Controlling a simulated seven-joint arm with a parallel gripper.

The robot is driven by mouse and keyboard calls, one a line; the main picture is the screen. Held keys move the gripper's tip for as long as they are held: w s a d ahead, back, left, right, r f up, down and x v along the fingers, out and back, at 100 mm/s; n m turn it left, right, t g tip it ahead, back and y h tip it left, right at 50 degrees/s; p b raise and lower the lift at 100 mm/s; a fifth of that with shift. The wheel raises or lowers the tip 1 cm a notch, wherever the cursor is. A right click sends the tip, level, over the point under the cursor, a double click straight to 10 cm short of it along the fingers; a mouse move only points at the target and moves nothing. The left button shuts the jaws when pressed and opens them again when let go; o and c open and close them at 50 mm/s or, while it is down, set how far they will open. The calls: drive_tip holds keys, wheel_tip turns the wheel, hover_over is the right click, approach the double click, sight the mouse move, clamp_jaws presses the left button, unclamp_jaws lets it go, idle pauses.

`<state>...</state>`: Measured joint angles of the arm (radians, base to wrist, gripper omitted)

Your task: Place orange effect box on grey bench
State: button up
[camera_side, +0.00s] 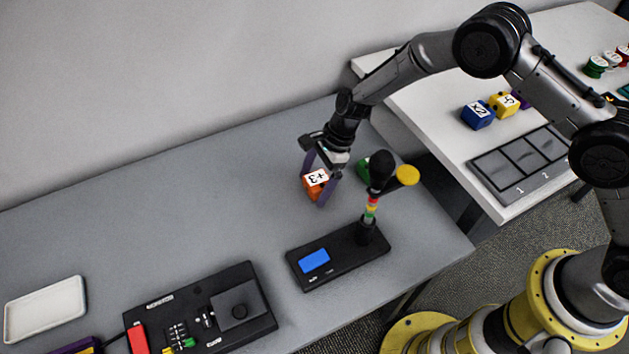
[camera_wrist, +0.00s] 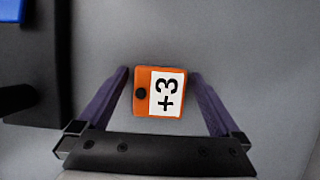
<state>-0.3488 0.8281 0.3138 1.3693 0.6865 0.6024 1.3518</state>
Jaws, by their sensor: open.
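The orange effect box (camera_side: 312,187) has a white label reading "+3" and is on the grey bench (camera_side: 220,190), or very close to its surface. In the wrist view the orange effect box (camera_wrist: 160,92) lies between the two purple fingers, with a narrow gap on each side. My gripper (camera_side: 316,182) points down around the box with its fingers apart. It also shows in the wrist view (camera_wrist: 160,85), open and not pressing on the box.
A black panel (camera_side: 200,312) and white tray (camera_side: 45,308) lie at left. A white table (camera_side: 440,110) holds blue (camera_side: 477,115) and yellow boxes (camera_side: 503,104).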

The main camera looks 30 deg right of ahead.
drive_tip(key=v, duration=1.2)
drive_tip(key=shift+r, duration=0.15)
drive_tip(key=s+d+r+n+t+h, duration=0.1)
drive_tip(key=s+d+r+n+t, duration=0.1)
drive_tip(key=s+d+r+n, duration=0.55)
drive_tip(key=s+d+r+n+t+h, duration=0.15)
drive_tip(key=s+d+r, duration=0.4)
drive_tip(key=r, duration=0.55)
drive_tip(key=s+d+r+n+t+h, duration=0.1)
drive_tip(key=s+d+n, duration=0.3)
drive_tip(key=s, duration=0.5)
drive_tip(key=s+d+n+t+h, duration=0.1)
drive_tip(key=s+d+n, duration=0.3)
drive_tip(key=s, duration=0.5)
drive_tip(key=shift+s+d+r+n, duration=0.2)
drive_tip(key=shift+s+r+n, duration=0.1)
drive_tip(key=shift+r+n, duration=0.15)
